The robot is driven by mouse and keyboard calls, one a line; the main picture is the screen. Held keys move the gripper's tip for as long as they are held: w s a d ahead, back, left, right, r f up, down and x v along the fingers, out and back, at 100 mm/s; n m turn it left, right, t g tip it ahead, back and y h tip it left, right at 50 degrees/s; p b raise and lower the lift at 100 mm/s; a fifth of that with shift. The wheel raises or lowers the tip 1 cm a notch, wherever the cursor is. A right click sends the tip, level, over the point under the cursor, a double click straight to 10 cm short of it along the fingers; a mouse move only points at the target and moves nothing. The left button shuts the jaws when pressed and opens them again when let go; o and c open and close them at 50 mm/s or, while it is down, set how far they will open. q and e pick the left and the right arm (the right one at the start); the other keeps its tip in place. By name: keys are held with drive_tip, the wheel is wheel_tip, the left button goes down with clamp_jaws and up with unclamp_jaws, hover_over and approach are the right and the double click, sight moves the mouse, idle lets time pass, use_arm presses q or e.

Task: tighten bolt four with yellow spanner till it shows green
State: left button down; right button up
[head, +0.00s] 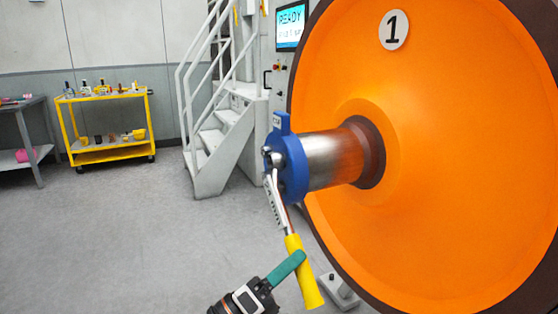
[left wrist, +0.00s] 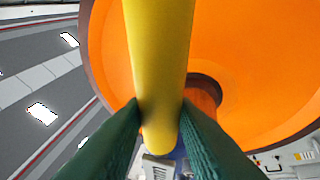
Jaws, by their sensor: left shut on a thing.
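The yellow spanner (head: 294,247) has a yellow handle and a metal head. My left gripper (head: 298,262) is shut on the handle, and its green fingers press it from both sides in the left wrist view (left wrist: 160,118). The spanner stands tilted, its head up at the blue end cap (head: 293,172) of the axle. The head meets the lower area of a metal bolt (head: 271,156) on the cap's face; I cannot tell whether it is seated. Which bolt is number four cannot be read, and no green mark shows on the cap. My right gripper is out of view.
The large orange wheel (head: 430,200) marked 1 fills the right side, with its steel axle (head: 333,158) pointing left. A screen (head: 291,25) reads READY. White stairs (head: 213,130), a yellow cart (head: 104,125) and a grey table (head: 25,130) stand behind. The floor at left is clear.

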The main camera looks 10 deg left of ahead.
use_arm(q)
drive_tip(key=shift+s+a, duration=0.5)
drive_tip(key=shift+a, duration=0.2)
drive_tip(key=shift+s+a, duration=0.45)
drive_tip(key=shift+a, duration=0.25)
drive_tip(key=shift+s+a, duration=0.5)
drive_tip(key=shift+a, duration=0.2)
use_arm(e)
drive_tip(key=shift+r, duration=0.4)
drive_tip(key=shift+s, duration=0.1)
